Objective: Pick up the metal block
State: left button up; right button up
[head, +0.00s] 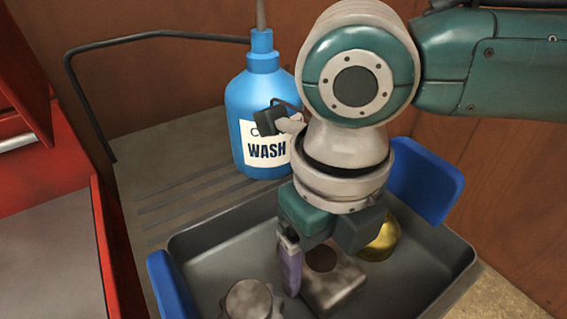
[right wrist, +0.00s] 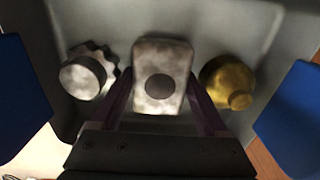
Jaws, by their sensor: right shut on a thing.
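The metal block (head: 335,287) is a grey rounded box with a dark round spot on its face. It is inside the grey tray (head: 205,244), between a grey toothed metal part and a brass part. My right gripper (head: 300,275) reaches down into the tray and is shut on the block. In the right wrist view the block (right wrist: 161,65) is between the two purple fingers (right wrist: 160,110), one along each side. Whether the block touches the tray floor is not clear. My left gripper is not in view.
In the tray are the toothed metal part (head: 249,300) and the brass part (head: 382,243). The tray has blue handles (head: 427,181) at both ends. A blue wash bottle (head: 258,105) stands behind it on a ribbed surface. A red cabinet (head: 40,170) is at left.

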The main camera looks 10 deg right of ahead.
grip_shut()
